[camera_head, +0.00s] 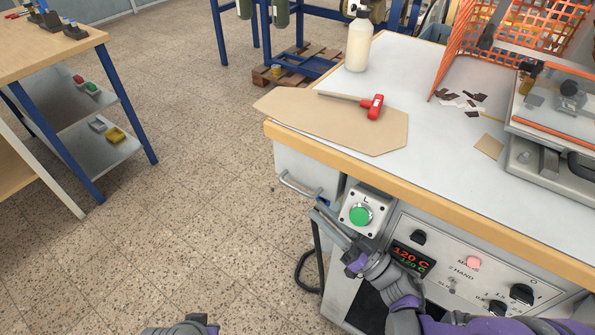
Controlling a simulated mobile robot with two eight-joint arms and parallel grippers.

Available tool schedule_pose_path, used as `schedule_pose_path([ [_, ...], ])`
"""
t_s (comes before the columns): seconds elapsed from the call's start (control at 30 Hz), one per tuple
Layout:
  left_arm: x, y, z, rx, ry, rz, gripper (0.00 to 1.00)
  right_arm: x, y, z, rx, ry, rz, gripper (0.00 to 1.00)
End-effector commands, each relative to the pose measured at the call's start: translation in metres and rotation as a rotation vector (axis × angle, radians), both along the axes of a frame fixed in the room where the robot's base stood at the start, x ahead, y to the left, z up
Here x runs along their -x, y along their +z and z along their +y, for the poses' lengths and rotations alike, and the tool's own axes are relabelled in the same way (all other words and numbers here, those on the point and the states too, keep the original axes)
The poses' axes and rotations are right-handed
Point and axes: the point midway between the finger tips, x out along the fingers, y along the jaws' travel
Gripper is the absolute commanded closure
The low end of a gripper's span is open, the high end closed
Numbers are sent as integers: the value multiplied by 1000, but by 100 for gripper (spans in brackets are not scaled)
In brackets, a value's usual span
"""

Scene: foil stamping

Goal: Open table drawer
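The table drawer (299,167) is a light grey front under the left end of the worktop. It looks shut. Its metal bar handle (300,189) runs along the lower part of the front. My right gripper (321,212) comes in from the lower right, its fingers pointing toward the right end of the handle. It appears just short of the handle, and I see nothing held in it. The gap between its fingers does not show clearly. My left gripper (184,328) is only partly in view at the bottom edge, far from the drawer; its fingertips are not shown clearly.
The control panel (461,266) with a green button box (360,213) sits right of the drawer. The floor left of the drawer is clear.

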Motion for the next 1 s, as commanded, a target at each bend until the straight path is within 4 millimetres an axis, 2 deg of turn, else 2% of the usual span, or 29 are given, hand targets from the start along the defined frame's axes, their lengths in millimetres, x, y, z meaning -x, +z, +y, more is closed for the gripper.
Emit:
schedule_pose_path([
  [0.17,0,0,0,0,0,0,100,-7,5,10,-1,3,1,75],
  [0.53,0,0,0,0,0,0,100,-39,25,47,0,0,0,75],
  [0.9,0,0,0,0,0,0,100,-45,28,53,1,-1,0,75],
  [0.93,0,0,0,0,0,0,100,-45,28,53,1,-1,0,77],
  [1.0,0,0,0,0,0,0,100,-45,28,53,1,-1,0,90],
])
